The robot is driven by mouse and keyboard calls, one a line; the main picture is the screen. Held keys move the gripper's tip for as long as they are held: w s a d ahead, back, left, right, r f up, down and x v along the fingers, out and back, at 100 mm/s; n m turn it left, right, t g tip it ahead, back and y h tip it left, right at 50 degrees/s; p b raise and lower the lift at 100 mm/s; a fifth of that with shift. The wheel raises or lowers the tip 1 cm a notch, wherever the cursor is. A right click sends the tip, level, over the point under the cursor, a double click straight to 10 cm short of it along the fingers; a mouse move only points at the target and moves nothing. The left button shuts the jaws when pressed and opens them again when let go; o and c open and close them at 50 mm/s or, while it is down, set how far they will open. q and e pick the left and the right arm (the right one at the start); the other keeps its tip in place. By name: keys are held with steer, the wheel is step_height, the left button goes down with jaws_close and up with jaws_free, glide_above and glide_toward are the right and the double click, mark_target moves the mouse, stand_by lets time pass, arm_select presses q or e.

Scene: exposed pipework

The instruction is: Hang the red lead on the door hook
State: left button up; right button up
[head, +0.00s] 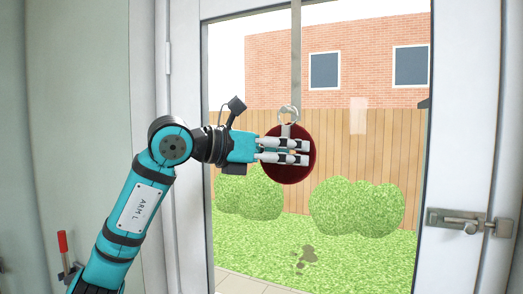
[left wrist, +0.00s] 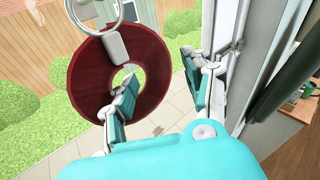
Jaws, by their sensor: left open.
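The red lead is a dark red coil (head: 300,174), upright in front of the door glass. A pale clasp and metal ring (head: 289,113) are at its top. The ring meets the lower end of the grey strap of the door hook (head: 296,50); the exact contact is too small to tell. My left gripper (head: 306,151) is open, its fingers over the coil in the head view. In the left wrist view the coil (left wrist: 80,75) shows its centre hole. One finger overlaps the hole, the other stands apart to the right. Whether the finger enters the hole is unclear. My right gripper is not in view.
The glazed door has a pale frame (head: 185,130) and a metal bolt (head: 465,221) at right. A red-handled thing (head: 63,242) stands at lower left. Bushes and a fence are beyond the glass. The space in front of the glass right of the coil is clear.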

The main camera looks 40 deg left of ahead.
arm_select(q)
steer(key=v, duration=1)
steer(key=shift+s, duration=0.35)
steer(key=shift+a, duration=0.15)
